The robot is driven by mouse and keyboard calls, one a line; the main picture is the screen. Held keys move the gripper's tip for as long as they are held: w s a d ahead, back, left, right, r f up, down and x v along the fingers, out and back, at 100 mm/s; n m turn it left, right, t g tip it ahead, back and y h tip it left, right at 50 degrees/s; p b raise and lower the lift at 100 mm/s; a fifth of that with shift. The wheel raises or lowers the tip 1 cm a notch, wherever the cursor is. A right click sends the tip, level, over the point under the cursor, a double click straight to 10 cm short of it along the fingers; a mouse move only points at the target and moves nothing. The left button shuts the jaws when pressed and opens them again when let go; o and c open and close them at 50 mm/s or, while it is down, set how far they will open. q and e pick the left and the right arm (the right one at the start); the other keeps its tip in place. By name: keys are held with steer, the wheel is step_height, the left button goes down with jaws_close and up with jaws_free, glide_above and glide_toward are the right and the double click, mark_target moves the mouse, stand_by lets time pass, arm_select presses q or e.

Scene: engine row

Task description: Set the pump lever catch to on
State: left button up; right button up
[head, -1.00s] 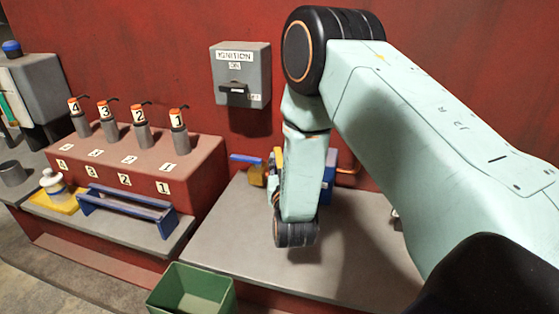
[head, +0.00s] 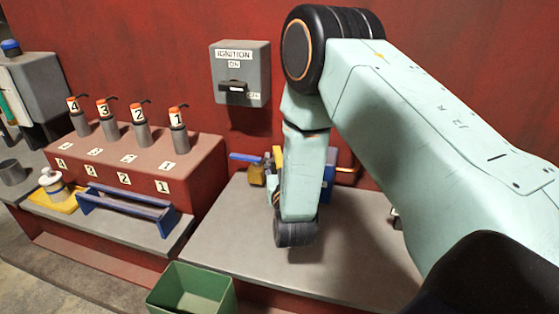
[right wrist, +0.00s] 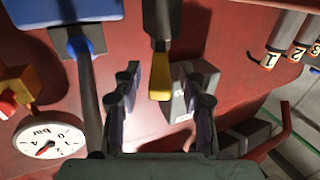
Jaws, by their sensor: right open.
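In the right wrist view a dark lever with a yellow tip (right wrist: 160,78) stands between my open right gripper's fingers (right wrist: 162,92). I cannot tell if either finger touches it. It appears to be the pump lever catch, but I see no on marking on it. Beside it are a blue block (right wrist: 75,12) and a dark rod with a blue collar (right wrist: 90,95). In the head view my forearm hides most of this area. A blue handle (head: 246,158) and a brass-coloured block (head: 256,174) show left of it, and a blue housing (head: 328,178) right of it. My left gripper is out of view.
A pressure gauge (right wrist: 48,142) marked bar is at the lower left of the wrist view. A grey ignition box (head: 240,62) hangs on the red wall. Several numbered levers (head: 140,115) stand left. A green bin (head: 192,290) stands in front of the grey bench (head: 225,240).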

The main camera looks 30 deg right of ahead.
steer(key=v, duration=1.1)
steer(key=shift+s, duration=0.2)
steer(key=shift+s+a, duration=0.1)
steer(key=shift+a, duration=0.1)
